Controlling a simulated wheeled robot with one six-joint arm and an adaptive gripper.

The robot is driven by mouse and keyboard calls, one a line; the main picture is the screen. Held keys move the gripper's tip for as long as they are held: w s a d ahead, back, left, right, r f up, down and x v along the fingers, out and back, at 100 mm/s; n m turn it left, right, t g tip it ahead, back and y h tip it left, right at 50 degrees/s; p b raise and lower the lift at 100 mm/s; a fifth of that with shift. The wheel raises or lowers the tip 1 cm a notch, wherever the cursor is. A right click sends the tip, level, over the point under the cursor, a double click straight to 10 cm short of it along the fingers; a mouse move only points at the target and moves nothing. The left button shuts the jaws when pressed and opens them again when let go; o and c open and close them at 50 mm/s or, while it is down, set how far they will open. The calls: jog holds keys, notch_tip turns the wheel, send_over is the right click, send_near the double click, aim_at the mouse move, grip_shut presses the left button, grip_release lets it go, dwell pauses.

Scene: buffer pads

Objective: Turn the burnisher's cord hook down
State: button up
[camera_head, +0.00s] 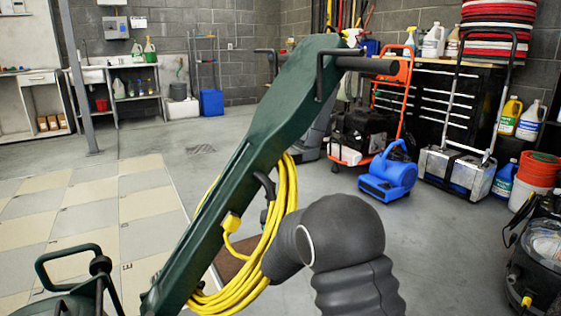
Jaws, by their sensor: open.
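The burnisher's long dark green handle (262,140) slants across the middle of the view, from lower left up to a black grip bar at the upper right. A coil of yellow cord (288,190) hangs along its right side. A small black curved cord hook (265,184) shows at the handle's edge, beside the upper part of the coil. I cannot tell for sure which way its tip points. A dark grey rounded arm-like part with a ribbed section stands before the lower coil and hides some of it. I cannot make out my gripper or its fingers.
A yellow plug (231,222) lies against the handle. A blue blower (388,172) stands on the floor behind. An orange-framed machine (362,135), a tool chest and buckets (540,170) line the right side. Tiled floor panels (90,210) lie left; the middle back floor is clear.

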jog(key=x, duration=0.9)
grip_shut()
